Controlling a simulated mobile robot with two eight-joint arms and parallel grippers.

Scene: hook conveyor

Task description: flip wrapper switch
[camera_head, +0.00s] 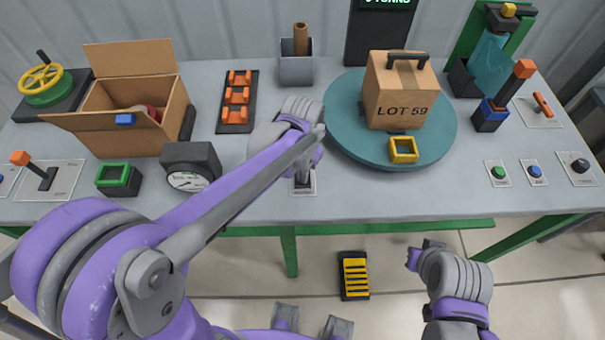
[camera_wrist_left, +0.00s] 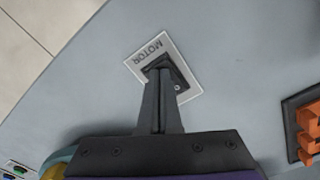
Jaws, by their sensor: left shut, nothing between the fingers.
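A small pale switch plate (camera_wrist_left: 186,75) reads MOTOR in the left wrist view; its dark switch housing (camera_wrist_left: 182,86) is partly behind my fingers. In the head view the plate (camera_head: 309,189) lies near the table's front edge, its label too small to read. My left gripper (camera_wrist_left: 158,72) is shut and empty, with its fingertips over the housing. It also shows in the head view (camera_head: 303,177). I cannot tell whether it touches the switch, or which way the switch stands. No label reading WRAPPER is legible. My right gripper (camera_head: 422,252) is low, in front of the table; its fingers are unclear.
A teal turntable (camera_head: 350,139) bears a LOT 59 carton (camera_head: 402,95) and a yellow frame (camera_head: 404,150), right of the plate. A gauge (camera_head: 191,165) and a black strip with orange clips (camera_head: 236,115) are to the left. Clear tabletop (camera_head: 400,195) lies right of the plate.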

